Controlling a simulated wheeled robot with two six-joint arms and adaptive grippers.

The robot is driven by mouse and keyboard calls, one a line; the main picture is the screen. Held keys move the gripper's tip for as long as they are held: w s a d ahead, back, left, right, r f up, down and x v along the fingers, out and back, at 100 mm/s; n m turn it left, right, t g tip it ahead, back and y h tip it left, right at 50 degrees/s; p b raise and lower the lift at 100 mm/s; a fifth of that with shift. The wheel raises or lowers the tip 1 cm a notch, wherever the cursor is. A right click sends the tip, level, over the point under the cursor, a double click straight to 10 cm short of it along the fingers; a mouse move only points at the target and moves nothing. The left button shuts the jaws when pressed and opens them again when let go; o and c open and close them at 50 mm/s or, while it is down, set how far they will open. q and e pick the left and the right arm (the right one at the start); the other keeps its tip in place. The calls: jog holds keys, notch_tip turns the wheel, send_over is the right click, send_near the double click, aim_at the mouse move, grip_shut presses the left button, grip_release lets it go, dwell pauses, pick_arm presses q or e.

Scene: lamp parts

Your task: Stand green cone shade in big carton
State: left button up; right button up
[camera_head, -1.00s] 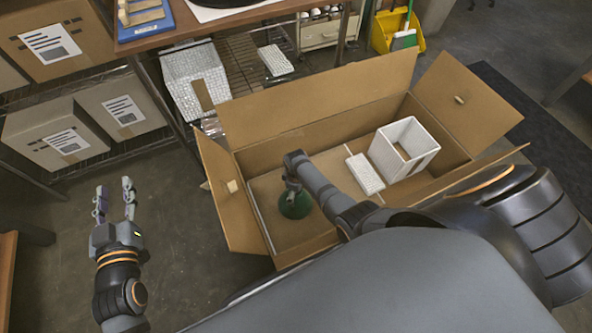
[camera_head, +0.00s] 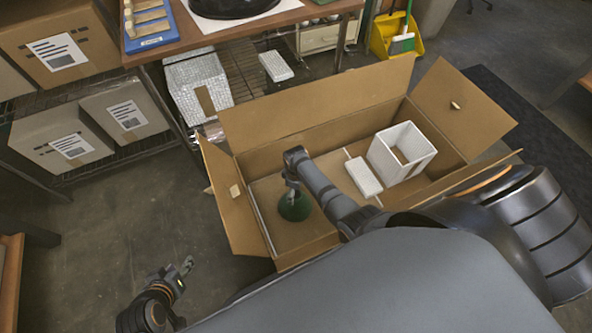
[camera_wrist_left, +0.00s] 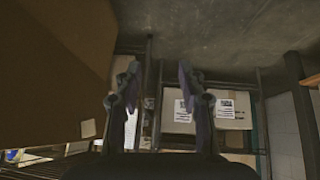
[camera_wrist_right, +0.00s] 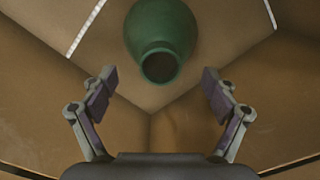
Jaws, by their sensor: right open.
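The green cone shade (camera_head: 294,207) stands on the floor of the big carton (camera_head: 262,219), in its left part. In the right wrist view the shade (camera_wrist_right: 163,30) shows its narrow open end towards the camera, ahead of the fingertips. My right gripper (camera_wrist_right: 160,90) is open with nothing between its fingers; the shade is beyond them. In the head view my right arm reaches down into the carton above the shade. My left gripper (camera_head: 185,268) is outside the carton, over the floor at lower left. Its fingers are apart and empty in the left wrist view (camera_wrist_left: 160,85).
The carton also holds a white open box (camera_head: 402,152) and a white flat block (camera_head: 364,177), right of the shade. Its flaps stand outward. A shelf with cartons (camera_head: 88,125) and a workbench (camera_head: 220,30) stand behind. Bare floor lies left of the carton.

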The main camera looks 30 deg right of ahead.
jog(key=shift+r, duration=0.75)
notch_tip(320, 180, up, 5)
jog(key=p, duration=0.3)
pick_arm(q)
jog(key=s+g, duration=0.1)
jog(key=s+r+g, duration=0.1)
jog(key=s, duration=0.1)
jog(key=s+a+r+g, duration=0.1)
jog(key=g, duration=0.1)
jog(key=shift+s+a+y+p, duration=0.1)
jog(key=shift+s+y+p, duration=0.2)
jog(key=shift+p, duration=0.05)
pick_arm(e)
jog(key=shift+r, duration=0.5)
